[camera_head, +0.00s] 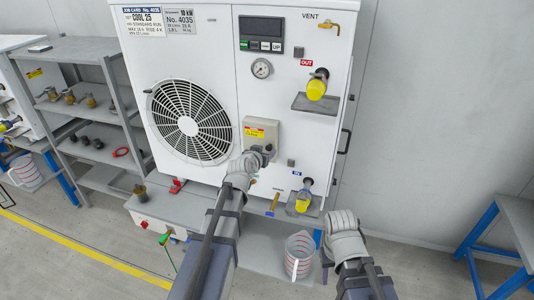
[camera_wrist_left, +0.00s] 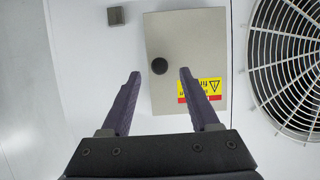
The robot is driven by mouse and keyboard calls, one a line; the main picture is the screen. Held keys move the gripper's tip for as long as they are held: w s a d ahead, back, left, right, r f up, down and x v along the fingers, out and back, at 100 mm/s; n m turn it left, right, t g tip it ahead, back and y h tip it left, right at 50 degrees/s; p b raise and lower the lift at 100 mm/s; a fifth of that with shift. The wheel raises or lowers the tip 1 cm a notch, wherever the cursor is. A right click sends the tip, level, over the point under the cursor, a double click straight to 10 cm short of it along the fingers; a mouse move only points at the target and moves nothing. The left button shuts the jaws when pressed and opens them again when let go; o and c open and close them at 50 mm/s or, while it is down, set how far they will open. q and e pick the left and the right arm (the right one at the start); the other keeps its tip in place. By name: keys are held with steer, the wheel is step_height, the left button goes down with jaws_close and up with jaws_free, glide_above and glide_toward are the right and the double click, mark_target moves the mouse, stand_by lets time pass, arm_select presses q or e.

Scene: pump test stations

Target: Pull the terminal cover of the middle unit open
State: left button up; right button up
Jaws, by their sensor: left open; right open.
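The middle unit is a white cabinet (camera_head: 215,60) with a large round fan grille (camera_head: 190,122). Its terminal cover (camera_head: 259,128) is a small beige box with a yellow and red warning label, and it looks shut. In the left wrist view the cover (camera_wrist_left: 190,35) fills the centre, with a dark round knob (camera_wrist_left: 159,66) on it. My left gripper (camera_head: 265,151) is in front of the cover. In the wrist view its open fingers (camera_wrist_left: 160,77) lie either side of the knob, apart from it. My right gripper (camera_head: 326,262) is low at the right, away from the cover.
Yellow-capped ports (camera_head: 317,86) and (camera_head: 303,202) stick out right of the cover. Grey shelving (camera_head: 88,105) with fittings is at left, and a blue-legged table (camera_head: 508,225) at right.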

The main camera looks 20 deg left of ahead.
mark_target(268, 149)
arm_select(q)
steer(key=x, duration=0.3)
steer(key=shift+b, duration=0.35)
steer(key=shift+c, duration=0.4)
jaws_close()
stand_by(0.6)
